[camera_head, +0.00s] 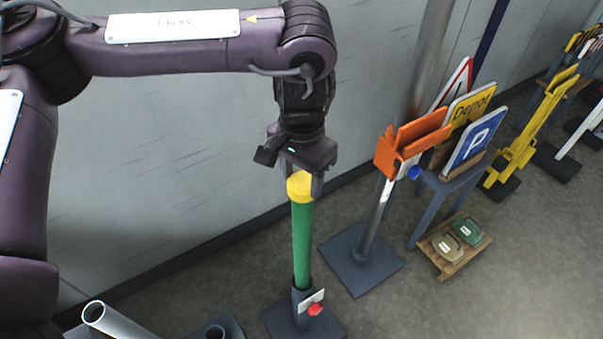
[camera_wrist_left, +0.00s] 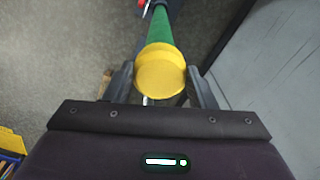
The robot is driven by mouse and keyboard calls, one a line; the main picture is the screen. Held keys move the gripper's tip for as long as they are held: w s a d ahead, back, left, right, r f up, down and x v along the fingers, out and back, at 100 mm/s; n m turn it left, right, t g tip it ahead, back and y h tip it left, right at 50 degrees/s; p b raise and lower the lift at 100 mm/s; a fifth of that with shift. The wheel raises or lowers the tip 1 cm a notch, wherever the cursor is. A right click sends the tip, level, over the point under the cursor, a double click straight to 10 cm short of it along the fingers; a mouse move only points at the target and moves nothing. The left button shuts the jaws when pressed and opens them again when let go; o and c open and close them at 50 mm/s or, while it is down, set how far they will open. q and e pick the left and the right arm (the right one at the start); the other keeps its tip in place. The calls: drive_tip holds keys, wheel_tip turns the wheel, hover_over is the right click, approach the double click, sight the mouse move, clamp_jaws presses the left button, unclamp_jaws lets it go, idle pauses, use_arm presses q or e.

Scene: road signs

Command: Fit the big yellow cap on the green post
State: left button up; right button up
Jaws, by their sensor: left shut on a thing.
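The green post (camera_head: 303,245) stands upright in a dark base on the floor, near the middle of the head view. The big yellow cap (camera_head: 299,187) is at the top of the post, in line with it. In the left wrist view the cap (camera_wrist_left: 160,72) lies between the two fingers, with the green post (camera_wrist_left: 159,30) running away behind it. I cannot tell how far down the cap sits. My left gripper (camera_head: 301,176) is above the post, pointing down and shut on the cap. It also shows in the left wrist view (camera_wrist_left: 160,85). My right gripper is not in view.
Right of the post, an orange bracket (camera_head: 408,143) tops a grey pole on a dark base. A low wooden tray (camera_head: 447,262) is on the floor. A grey tube (camera_head: 120,322) is at lower left.

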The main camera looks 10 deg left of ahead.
sight(302, 182)
use_arm(q)
drive_tip(key=shift+f, duration=0.25)
idle(0.3)
drive_tip(key=o, duration=1)
drive_tip(key=shift+o, duration=0.2)
wheel_tip(302, 182, up, 8)
drive_tip(key=shift+f, duration=0.1)
